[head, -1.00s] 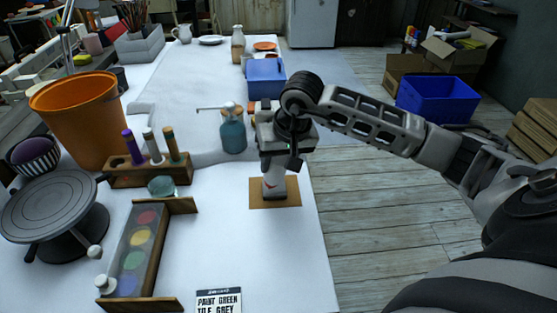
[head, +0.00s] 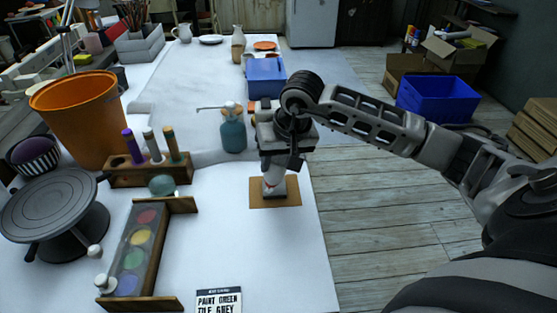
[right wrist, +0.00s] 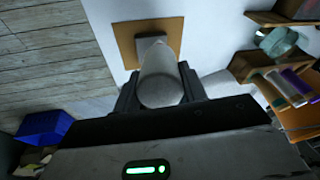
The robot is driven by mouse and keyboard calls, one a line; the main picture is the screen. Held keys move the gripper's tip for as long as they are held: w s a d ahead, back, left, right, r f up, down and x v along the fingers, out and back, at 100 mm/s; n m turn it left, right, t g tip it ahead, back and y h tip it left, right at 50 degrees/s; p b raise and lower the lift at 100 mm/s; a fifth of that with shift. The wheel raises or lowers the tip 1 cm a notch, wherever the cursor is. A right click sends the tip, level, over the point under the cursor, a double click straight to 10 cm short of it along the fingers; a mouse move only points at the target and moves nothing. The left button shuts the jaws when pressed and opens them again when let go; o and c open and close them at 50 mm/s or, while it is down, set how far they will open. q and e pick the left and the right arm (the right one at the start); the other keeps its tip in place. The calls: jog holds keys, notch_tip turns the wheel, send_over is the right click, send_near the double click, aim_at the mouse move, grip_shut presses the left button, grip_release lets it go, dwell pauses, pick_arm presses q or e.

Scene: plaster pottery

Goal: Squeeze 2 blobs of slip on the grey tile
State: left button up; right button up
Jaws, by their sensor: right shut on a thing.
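The grey tile (head: 292,187) lies on this board, partly hidden by the bottle. In the right wrist view the bottle (right wrist: 160,85) sits between the fingers, its narrow end toward the tile (right wrist: 150,41). I cannot tell whether the tip touches the tile, and no blob is clearly visible. My left gripper is not in view.
A teal pump bottle (head: 233,133) stands behind and left of the gripper. A paint rack (head: 155,250), a tool holder (head: 150,174), a turntable (head: 52,205) and an orange bucket (head: 80,115) fill the left. A card (head: 219,300) reads "PAINT GREEN TILE GREY". The table between is clear.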

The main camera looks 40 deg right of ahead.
jog(key=o, duration=0.4)
jog(key=shift+r, duration=0.1)
jog(key=shift+r+p, duration=1.05)
jog(key=shift+r, duration=0.9)
